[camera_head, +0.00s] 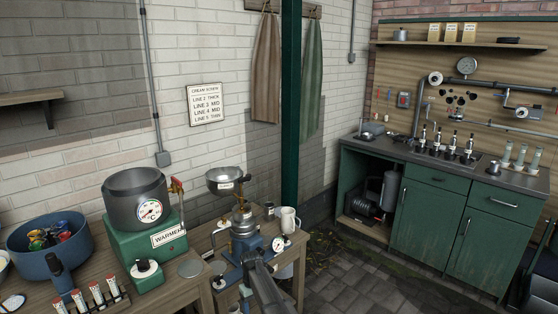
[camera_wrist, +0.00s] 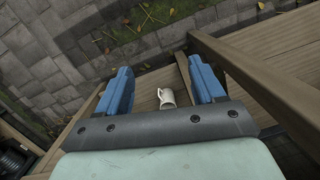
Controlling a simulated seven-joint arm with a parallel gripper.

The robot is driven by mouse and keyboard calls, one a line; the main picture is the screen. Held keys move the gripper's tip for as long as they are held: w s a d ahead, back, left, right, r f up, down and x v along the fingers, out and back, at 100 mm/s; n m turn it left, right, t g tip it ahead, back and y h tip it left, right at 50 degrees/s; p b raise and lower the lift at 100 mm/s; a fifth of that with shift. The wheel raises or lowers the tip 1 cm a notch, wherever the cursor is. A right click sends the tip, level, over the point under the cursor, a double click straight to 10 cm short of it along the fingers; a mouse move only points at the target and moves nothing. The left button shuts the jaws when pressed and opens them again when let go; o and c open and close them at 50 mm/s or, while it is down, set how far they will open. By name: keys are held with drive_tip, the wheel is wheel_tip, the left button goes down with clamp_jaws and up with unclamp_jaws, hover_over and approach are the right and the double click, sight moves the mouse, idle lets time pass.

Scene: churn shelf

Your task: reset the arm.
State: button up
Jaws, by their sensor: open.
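My gripper (camera_wrist: 160,65) shows in the wrist view with its two blue fingers spread wide and nothing held between them. A cream mug (camera_wrist: 167,98) is seen through the gap, apart from both fingers, on the wooden table (camera_wrist: 147,117). In the head view, the cream mug (camera_head: 288,220) stands upright at the far right end of the bench. My dark arm link comes up from the bottom of the head view towards that end of the bench. I cannot clearly separate my gripper from the blue parts there.
A cream separator with a metal bowl (camera_head: 226,180) stands left of the mug. A green warmer with a grey pot (camera_head: 136,200) and a blue tub (camera_head: 48,244) are further left. A green post (camera_head: 291,100) rises behind.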

drive_tip(key=s+d+f+m+g, duration=0.1)
drive_tip(key=s+d+f+m, duration=0.1)
drive_tip(key=s+d+f, duration=0.85)
drive_tip(key=s+d+f+m+g, duration=0.15)
drive_tip(key=s+d+f, duration=0.55)
drive_tip(key=s, duration=0.7)
drive_tip(key=s+d+f+m+g, duration=0.1)
drive_tip(key=s+d, duration=0.3)
drive_tip(key=s, duration=1)
drive_tip(key=s+d+f+m+g, duration=0.1)
drive_tip(key=s+d, duration=0.4)
drive_tip(key=s, duration=0.9)
drive_tip(key=shift+s+d+f+m+g+y, duration=0.2)
drive_tip(key=shift+s+m+g+y, duration=0.15)
drive_tip(key=shift+m, duration=0.2)
drive_tip(key=shift+c, duration=0.2)
